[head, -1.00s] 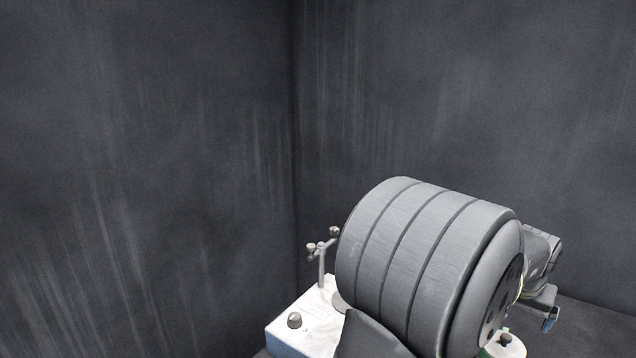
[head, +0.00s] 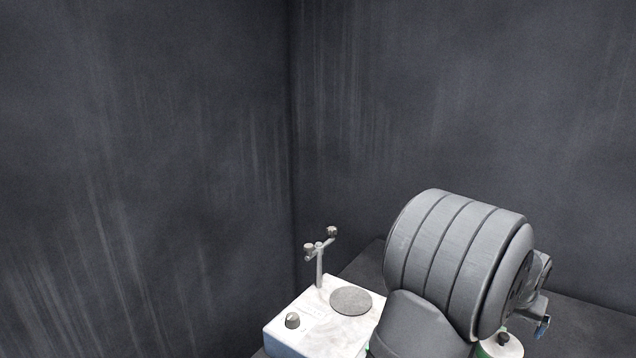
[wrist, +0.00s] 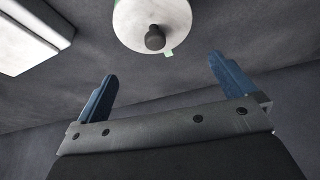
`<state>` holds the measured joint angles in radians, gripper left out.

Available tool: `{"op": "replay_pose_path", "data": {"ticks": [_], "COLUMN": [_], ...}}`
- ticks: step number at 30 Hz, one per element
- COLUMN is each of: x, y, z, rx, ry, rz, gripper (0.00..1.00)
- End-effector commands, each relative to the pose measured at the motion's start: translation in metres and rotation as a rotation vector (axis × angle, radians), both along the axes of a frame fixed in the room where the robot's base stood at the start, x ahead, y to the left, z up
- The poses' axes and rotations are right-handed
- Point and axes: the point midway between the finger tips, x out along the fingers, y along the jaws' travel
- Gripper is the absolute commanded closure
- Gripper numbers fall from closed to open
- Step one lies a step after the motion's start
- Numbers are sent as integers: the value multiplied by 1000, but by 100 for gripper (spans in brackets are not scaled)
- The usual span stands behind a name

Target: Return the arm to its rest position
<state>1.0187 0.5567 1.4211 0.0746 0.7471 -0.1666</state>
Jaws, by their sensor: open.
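My gripper shows in the wrist view (wrist: 168,92) with its two blue fingers spread wide and nothing between them. In the head view a small part of it (head: 542,326) shows at the right, behind my large grey arm link. The rest of my gripper is hidden there by the arm. In the wrist view the fingers are apart from the round white object beyond them.
A white machine (head: 312,325) with a knob, a round grey plate (head: 351,300) and a metal post (head: 319,262) stands left of my arm. A round white object with a dark knob (head: 503,343) stands below my arm at the right. Dark walls meet behind.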

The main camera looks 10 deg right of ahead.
Motion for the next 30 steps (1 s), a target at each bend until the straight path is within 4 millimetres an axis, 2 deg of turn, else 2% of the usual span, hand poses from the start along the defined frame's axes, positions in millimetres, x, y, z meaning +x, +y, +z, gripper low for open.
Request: {"op": "replay_pose_path", "data": {"ticks": [3, 20, 21, 30], "x": [-24, -120, -108, -62], "y": [-2, -7, -1, 28], "z": [13, 71, 63, 32], "rx": [-1, -2, 4, 8], "ry": [0, -2, 3, 12], "rz": [-4, -5, -3, -42], "gripper": [0, 0, 0, 0]}}
